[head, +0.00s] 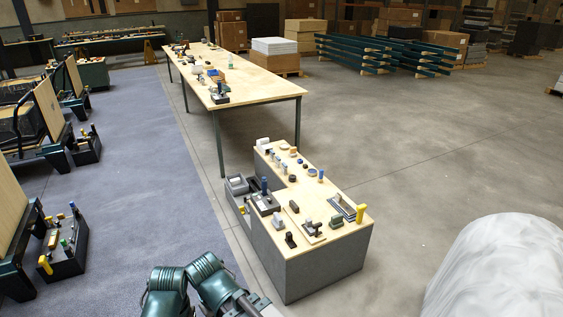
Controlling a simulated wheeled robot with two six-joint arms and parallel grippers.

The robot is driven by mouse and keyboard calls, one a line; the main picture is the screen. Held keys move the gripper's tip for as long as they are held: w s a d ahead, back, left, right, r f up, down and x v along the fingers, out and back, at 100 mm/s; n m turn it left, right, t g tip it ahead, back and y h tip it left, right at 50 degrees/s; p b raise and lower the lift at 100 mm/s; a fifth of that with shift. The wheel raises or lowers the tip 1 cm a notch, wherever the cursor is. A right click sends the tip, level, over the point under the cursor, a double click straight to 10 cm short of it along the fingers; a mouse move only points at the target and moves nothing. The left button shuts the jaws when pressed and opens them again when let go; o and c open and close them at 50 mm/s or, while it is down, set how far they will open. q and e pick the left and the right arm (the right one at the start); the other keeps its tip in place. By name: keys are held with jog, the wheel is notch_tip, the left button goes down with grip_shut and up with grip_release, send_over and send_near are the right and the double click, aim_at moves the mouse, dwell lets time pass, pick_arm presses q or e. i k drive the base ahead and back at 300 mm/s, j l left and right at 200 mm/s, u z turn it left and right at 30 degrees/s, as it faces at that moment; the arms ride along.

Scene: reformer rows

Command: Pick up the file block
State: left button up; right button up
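Several small tools and blocks stand on the near low bench (335,260), which has a pale wooden top and grey sides. I cannot tell for sure which one is the file block. Near the bench's front are a brown block (294,206), a grey-green block (336,221), a small dark block (290,240) and a tool with a yellow handle (360,213). Green links of my arm show at the bottom edge, left of the bench. Neither gripper is in view.
A grey tray (237,184) sits at the bench's left side. A long wooden table (255,82) stands behind. A large white rounded mass (500,270) fills the lower right. Dark tool boxes (62,262) stand at left.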

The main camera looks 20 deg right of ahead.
aim_at(337, 222)
jog(key=i+l+z, duration=0.3)
jog(key=i, duration=0.25)
jog(key=i+z, duration=0.3)
jog(key=i, duration=0.3)
jog(key=i+l, duration=0.2)
jog(key=l, duration=0.15)
jog(key=i+l, duration=0.45)
jog(key=l, duration=0.25)
jog(key=i+l, duration=0.2)
jog(key=l, duration=0.15)
